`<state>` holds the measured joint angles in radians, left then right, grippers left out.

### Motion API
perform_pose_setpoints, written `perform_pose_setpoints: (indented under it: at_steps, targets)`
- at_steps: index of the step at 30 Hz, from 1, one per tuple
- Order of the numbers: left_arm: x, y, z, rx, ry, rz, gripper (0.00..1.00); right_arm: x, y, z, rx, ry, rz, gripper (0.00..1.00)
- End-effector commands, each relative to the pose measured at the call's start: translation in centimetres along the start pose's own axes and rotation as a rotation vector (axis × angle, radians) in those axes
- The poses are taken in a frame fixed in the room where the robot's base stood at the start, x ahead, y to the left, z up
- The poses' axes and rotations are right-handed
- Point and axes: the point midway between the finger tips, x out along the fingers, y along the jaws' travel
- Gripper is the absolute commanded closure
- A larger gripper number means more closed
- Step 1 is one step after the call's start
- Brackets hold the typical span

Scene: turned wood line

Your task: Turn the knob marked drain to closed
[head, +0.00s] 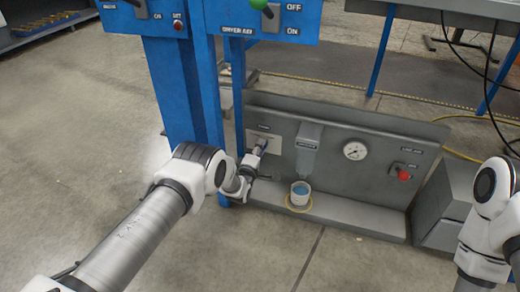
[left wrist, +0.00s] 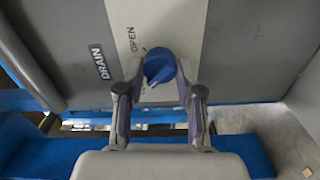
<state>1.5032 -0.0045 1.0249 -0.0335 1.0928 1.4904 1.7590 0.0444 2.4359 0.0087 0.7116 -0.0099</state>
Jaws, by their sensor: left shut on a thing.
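The blue drain knob (left wrist: 158,66) sits on a white plate (left wrist: 205,20) on the grey panel. The drain label (left wrist: 99,62) is beside the plate, and the word OPEN (left wrist: 132,40) is printed next to the knob. I see no closed mark; that part of the plate is covered. My left gripper (left wrist: 158,76) is shut on the knob, with a finger on each side. In the head view my left gripper (head: 257,158) reaches the white plate at the panel's left end and hides the knob. My right arm shows at the right edge; its gripper is out of view.
A white cup (head: 300,194) with blue contents stands on the ledge under the spout. Blue posts (head: 185,95) rise close behind my left arm. Open floor lies in front.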

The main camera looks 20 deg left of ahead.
Motion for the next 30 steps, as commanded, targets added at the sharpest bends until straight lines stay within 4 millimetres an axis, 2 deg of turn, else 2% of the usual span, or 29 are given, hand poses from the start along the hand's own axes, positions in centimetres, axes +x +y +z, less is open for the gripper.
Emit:
perform_pose_setpoints:
  at_steps: [3, 4, 5, 6, 15, 19, 23, 30]
  targets:
    - [0.0, -0.1, 0.0, -0.001, -0.001, -0.002, 0.98, 0.0, 0.0, 0.0, 0.0, 0.0, 0.0, 1.0]
    - [0.0, -0.1, 0.0, 0.0, -0.001, -0.002, 0.53, 0.0, 0.0, 0.0, 0.0, 0.0, 0.0, 1.0]
    - [0.0, -0.1, 0.0, 0.0, -0.001, -0.002, 0.42, 0.0, 0.0, 0.0, 0.0, 0.0, 0.0, 1.0]
    - [0.0, -0.1, 0.0, 0.0, -0.001, -0.002, 0.39, 0.0, 0.0, 0.0, 0.0, 0.0, 0.0, 1.0]
    - [-0.1, 0.0, 0.0, 0.001, 0.0, -0.001, 0.39, 0.0, 0.0, 0.0, 0.0, 0.0, 0.0, 1.0]
    - [-1.1, 0.0, 0.0, 0.001, 0.0, -0.002, 0.39, 0.0, 0.0, 0.0, 0.0, 0.0, 0.0, 1.0]
    - [-3.5, -0.1, 0.0, 0.0, 0.0, -0.004, 0.39, 0.0, 0.0, 0.0, 0.0, 0.0, 0.0, 1.0]
    - [-9.6, -0.1, 0.0, 0.0, 0.0, -0.005, 0.39, 0.0, 0.0, 0.0, 0.0, 0.0, 0.0, 1.0]
